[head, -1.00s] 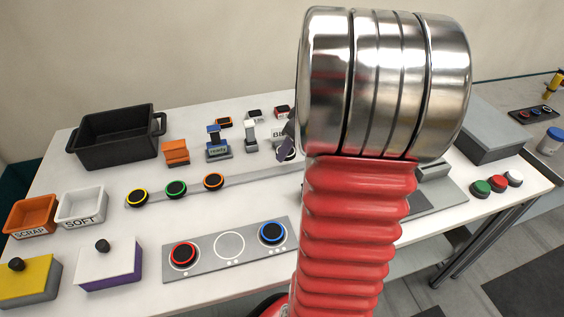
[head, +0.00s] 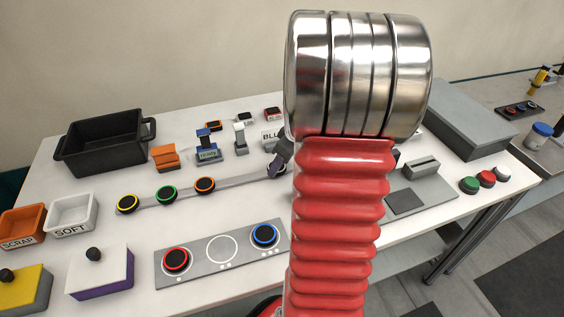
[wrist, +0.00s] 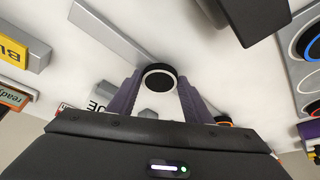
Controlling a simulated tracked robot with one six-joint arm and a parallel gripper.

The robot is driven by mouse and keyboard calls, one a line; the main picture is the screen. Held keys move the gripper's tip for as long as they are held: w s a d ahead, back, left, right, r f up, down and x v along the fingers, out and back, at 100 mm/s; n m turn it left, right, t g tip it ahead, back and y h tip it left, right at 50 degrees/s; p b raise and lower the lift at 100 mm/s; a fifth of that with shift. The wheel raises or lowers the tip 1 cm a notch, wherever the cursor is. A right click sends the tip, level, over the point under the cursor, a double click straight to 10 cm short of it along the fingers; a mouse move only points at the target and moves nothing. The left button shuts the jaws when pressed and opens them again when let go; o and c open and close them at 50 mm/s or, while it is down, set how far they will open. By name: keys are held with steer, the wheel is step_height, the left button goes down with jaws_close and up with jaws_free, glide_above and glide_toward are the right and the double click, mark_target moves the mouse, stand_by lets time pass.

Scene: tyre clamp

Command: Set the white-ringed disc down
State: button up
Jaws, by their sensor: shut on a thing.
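The white-ringed disc (wrist: 158,77) is black with a white rim. It sits between the purple fingertips of my gripper (wrist: 160,92) in the wrist view, and the gripper is shut on it. In the head view my gripper (head: 280,158) is partly hidden behind my arm, by the right visible end of a grey rail (head: 232,182). The wrist view shows the disc overlapping the rail's end (wrist: 118,37); I cannot tell whether they touch. Yellow (head: 128,203), green (head: 167,194) and orange-ringed (head: 205,185) discs stand along the rail.
In front, a grey plate (head: 200,264) holds a red-ringed disc (head: 176,260), an empty white circle (head: 222,249) and a blue-ringed disc (head: 265,235). A black bin (head: 105,148) stands back left. Small stands are behind the rail. My arm hides the table's middle right.

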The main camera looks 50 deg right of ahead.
steer(key=o, duration=1.1)
steer(key=v, duration=1.2)
steer(key=shift+w+a, duration=0.1)
steer(key=shift+a, duration=0.05)
